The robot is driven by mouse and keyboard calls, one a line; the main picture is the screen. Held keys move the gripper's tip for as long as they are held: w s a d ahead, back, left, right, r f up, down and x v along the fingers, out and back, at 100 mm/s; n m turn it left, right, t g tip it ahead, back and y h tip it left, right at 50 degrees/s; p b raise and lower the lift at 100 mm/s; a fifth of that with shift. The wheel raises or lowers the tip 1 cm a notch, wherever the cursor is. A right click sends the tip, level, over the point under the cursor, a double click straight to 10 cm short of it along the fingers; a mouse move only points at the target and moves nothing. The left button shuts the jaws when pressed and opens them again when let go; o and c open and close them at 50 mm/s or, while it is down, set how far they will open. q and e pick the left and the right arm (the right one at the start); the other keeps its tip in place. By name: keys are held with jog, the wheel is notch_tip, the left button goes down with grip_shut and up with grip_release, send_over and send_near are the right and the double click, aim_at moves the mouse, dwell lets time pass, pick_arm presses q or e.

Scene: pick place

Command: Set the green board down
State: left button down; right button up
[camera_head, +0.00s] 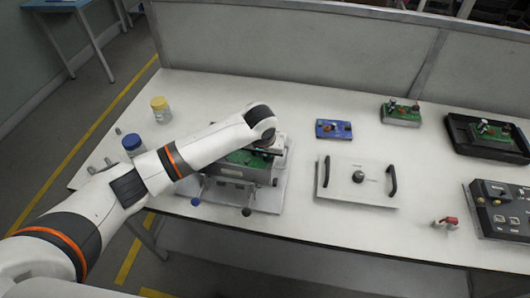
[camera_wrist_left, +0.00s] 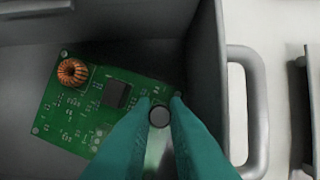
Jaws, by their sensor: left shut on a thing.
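The green board (camera_wrist_left: 110,105) lies at a tilt within a grey open-topped box (camera_wrist_left: 205,70) in the left wrist view. It carries a copper-wound ring, a dark chip and a round dark-topped part (camera_wrist_left: 159,116). The teal fingers of my left gripper (camera_wrist_left: 160,102) are closed around that round part at the board's right side. In the head view the green board (camera_head: 238,157) shows partly over the box (camera_head: 237,173), and my left wrist covers the rest. I cannot tell whether the board touches the box floor. My right gripper is not in view.
A white plate with two black handles (camera_head: 357,181) lies to the right of the box. A blue board (camera_head: 333,129), another green board (camera_head: 402,113), a black tray (camera_head: 455,132) and a control box (camera_head: 500,212) stand farther right. Jars (camera_head: 161,110) stand left.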

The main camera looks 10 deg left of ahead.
pick_arm(q)
jog(key=c, duration=1.7)
grip_release()
jog(key=shift+f, duration=0.1)
jog(key=v, duration=1.2)
